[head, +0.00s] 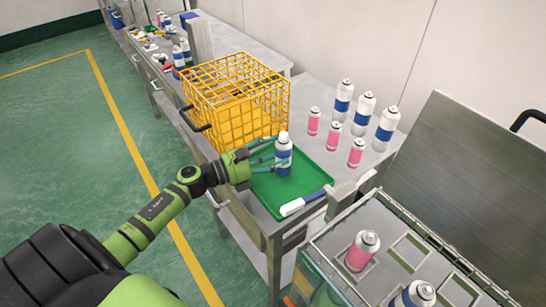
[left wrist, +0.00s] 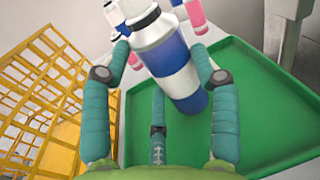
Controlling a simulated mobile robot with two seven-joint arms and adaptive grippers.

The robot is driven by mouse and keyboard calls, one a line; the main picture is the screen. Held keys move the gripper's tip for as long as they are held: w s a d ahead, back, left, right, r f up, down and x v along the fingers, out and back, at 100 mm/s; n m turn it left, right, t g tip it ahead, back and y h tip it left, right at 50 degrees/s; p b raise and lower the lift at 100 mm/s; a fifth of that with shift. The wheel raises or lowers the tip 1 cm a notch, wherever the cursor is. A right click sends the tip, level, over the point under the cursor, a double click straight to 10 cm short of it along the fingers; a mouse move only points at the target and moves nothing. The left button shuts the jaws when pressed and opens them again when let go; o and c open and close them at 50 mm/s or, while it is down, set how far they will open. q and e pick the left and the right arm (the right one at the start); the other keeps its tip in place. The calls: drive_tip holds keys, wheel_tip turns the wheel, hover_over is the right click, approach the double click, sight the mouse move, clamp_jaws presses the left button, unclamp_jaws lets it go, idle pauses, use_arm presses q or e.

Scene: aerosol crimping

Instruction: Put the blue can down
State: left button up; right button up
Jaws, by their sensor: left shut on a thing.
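The blue can (head: 283,157), white with a blue band, is upright over the green tray (head: 265,196) in the head view. It also shows in the left wrist view (left wrist: 172,52), between the teal fingers. My left gripper (head: 268,160) comes in from the left and is shut on the can's side. In the left wrist view, the can's lower end shows against the green tray (left wrist: 262,112). I cannot tell whether the base touches the tray. My right gripper is not in view.
A yellow wire basket (head: 235,100) stands just behind the tray. Several blue-banded and pink cans (head: 364,108) stand on the metal table at the back right. A white and blue tool (head: 305,202) lies at the tray's front right edge. A slotted case (head: 385,245) holds cans at front right.

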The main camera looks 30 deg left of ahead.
use_arm(q)
drive_tip(key=shift+w+f, duration=0.1)
drive_tip(key=shift+f, duration=0.8)
drive_tip(key=shift+f+b, duration=0.25)
drive_tip(key=shift+b, duration=0.05)
drive_tip(key=o, duration=1.4)
drive_tip(key=shift+r, duration=0.1)
